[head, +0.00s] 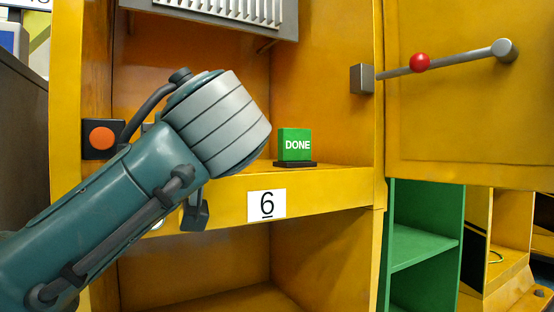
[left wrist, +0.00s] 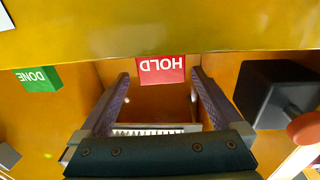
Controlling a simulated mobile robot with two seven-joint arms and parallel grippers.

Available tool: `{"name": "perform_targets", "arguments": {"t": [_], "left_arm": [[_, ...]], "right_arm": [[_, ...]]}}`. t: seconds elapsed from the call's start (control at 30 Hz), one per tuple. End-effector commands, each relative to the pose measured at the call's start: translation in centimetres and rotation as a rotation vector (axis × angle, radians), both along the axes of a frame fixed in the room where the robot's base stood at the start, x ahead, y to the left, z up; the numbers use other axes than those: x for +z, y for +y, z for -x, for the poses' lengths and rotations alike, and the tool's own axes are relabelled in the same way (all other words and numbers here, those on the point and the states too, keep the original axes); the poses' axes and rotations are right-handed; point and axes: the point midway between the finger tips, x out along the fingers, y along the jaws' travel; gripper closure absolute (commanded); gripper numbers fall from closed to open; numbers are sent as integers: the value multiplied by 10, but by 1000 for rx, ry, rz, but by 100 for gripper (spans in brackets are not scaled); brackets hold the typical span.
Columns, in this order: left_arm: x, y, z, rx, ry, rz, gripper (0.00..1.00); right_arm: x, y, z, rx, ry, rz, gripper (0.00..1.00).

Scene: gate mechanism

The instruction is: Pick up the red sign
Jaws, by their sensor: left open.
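The red sign (left wrist: 162,70), with "HOLD" on it, shows upside down in the left wrist view, against the yellow shelf edge. In the head view it is not visible; my left arm covers that area. My left gripper (left wrist: 161,77) is open, with one finger on each side of the red sign in the picture. Gaps show between the sign and both fingers, and I cannot tell how deep it sits between them. In the head view the fingers are hidden behind my wrist. My right gripper is in neither view.
A green "DONE" sign (head: 294,145) stands on the same shelf, to the right. A dark box with an orange button (head: 101,137) is on the left post. An open yellow door (head: 470,120) with a red-knobbed bar (head: 420,63) is at the right. A shelf edge (head: 330,190) runs below.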

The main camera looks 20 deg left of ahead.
Motion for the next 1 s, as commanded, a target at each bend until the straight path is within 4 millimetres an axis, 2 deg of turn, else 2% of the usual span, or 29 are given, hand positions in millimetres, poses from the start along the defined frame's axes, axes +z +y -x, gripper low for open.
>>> {"name": "perform_targets", "arguments": {"t": [0.03, 0.13, 0.3, 0.57, 1.0], "left_arm": [[-3, 7, -4, 4, -4, -2, 0], [-2, 20, -15, 4, -4, -3, 0], [1, 33, -28, 1, -1, -2, 0], [2, 34, -30, 0, 1, 1, 1], [2, 33, -30, 0, 1, 0, 51]], "right_arm": [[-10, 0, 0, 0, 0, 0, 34], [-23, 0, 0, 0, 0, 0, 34], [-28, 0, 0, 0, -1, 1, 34], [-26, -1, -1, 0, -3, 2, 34], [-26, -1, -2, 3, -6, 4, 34]]}}
